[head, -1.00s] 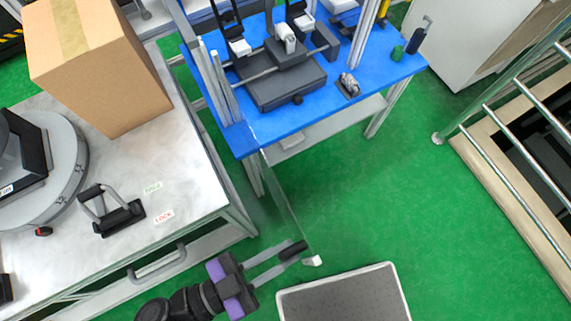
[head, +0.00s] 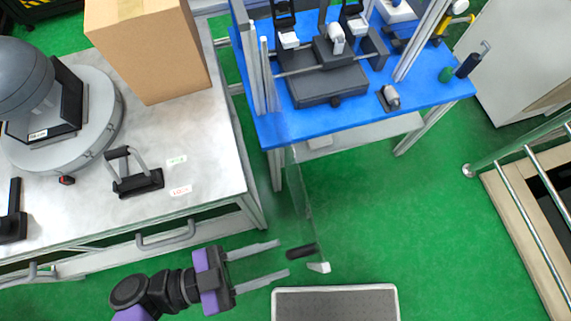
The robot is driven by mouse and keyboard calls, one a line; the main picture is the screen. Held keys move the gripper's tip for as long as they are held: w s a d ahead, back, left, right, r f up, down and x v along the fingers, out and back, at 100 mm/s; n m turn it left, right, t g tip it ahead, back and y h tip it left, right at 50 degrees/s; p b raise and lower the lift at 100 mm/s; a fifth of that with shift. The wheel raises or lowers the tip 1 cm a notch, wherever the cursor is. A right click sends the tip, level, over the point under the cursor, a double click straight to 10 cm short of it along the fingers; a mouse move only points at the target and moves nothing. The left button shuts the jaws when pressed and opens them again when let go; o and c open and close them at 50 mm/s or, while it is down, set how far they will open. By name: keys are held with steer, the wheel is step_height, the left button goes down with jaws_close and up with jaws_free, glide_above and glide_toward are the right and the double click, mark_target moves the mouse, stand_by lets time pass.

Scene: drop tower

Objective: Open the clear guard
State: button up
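The clear guard (head: 303,205) is a thin see-through panel, seen nearly edge-on. It stands swung out from the front left of the blue table, reaching toward the bottom of the head view over the green floor. A black handle (head: 301,251) and a white end piece (head: 318,267) sit at its outer end. My gripper (head: 284,257), with a purple body and two grey fingers, is just left of the handle. Its fingers are spread wide and nothing is between them. I cannot tell whether a fingertip touches the handle.
The blue table (head: 370,122) carries the dark drop-tower fixture (head: 330,85) and a small metal piece (head: 390,97). A grey bench (head: 205,130) with a cardboard box (head: 150,55) stands left. A grey-topped platform (head: 335,303) is at bottom centre.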

steer(key=v, duration=0.4)
steer(key=shift+b, duration=0.4)
